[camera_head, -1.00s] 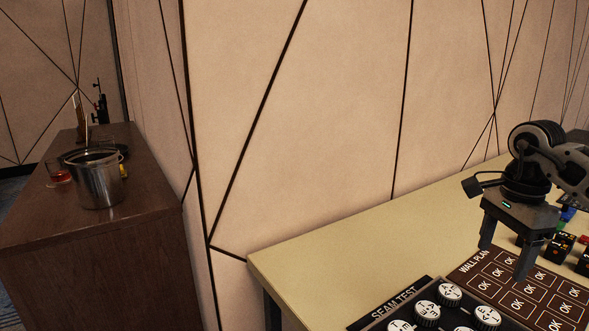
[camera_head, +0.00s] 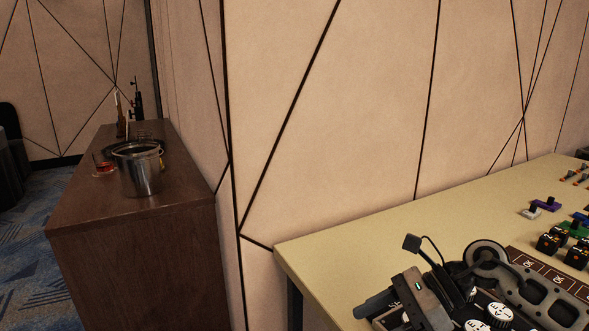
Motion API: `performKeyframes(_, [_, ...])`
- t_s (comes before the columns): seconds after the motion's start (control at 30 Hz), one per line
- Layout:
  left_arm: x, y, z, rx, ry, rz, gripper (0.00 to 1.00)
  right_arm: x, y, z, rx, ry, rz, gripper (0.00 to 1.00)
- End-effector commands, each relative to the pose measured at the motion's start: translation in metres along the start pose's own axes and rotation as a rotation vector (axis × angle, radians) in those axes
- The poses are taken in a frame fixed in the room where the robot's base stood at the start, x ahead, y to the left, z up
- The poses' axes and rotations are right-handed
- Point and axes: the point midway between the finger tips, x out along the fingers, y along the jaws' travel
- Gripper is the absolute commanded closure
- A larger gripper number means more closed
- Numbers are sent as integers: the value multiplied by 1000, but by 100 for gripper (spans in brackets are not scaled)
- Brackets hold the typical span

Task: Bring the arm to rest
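My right arm comes in from the lower right, low over the front of the beige table (camera_head: 330,255). Its gripper (camera_head: 368,312) points left, near the table's front left edge. One finger shows clearly, set off from the middle of the palm, so the gripper looks open; the other finger is hard to make out against dark parts. I see nothing held in it. The arm covers most of the black panel with white-topped round knobs (camera_head: 500,312) and part of the brown wall plan board (camera_head: 550,270). My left gripper is not in view.
Black blocks (camera_head: 548,242), a purple piece (camera_head: 547,203) and other small coloured parts lie at the table's right. The table's back left is bare. A dark wooden cabinet (camera_head: 130,235) at left bears a metal bucket (camera_head: 138,172) and a red drink glass (camera_head: 103,166). A panelled wall stands behind.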

Motion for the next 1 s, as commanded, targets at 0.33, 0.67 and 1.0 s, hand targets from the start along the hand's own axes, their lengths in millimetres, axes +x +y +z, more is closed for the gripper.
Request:
performKeyframes(0.33, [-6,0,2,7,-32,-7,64,43,34,65,1294,-1161,259,31])
performKeyframes(0.67, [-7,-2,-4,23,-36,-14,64,61,69,-111,-2446,1618,-311,31])
performKeyframes(1.0, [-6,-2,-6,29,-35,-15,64,81,115,-161,-2152,1319,-228,31])
